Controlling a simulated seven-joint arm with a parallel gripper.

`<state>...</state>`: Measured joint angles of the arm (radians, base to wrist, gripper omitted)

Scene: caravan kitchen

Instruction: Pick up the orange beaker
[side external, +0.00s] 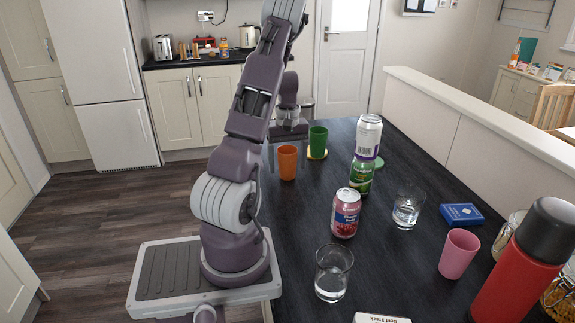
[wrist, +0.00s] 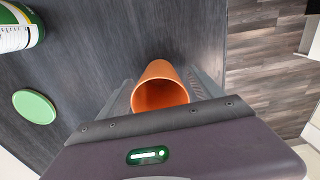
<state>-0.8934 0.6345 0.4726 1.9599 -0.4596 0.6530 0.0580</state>
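The orange beaker (side external: 287,163) stands upright near the table's far left edge in the side external view. My gripper (side external: 288,154) is above it, pointing down, with one finger on each side. In the wrist view, the orange beaker (wrist: 160,92) shows its open mouth between the two fingers of my gripper (wrist: 162,85). The fingers look open, with narrow gaps beside the beaker. Its lower part is partly hidden in the wrist view.
Stacked cans (side external: 367,137), a green coaster (side external: 395,161), a red can (side external: 345,213), glasses (side external: 408,208), a pink beaker (side external: 458,253) and a red flask (side external: 520,270) stand farther right or nearer.

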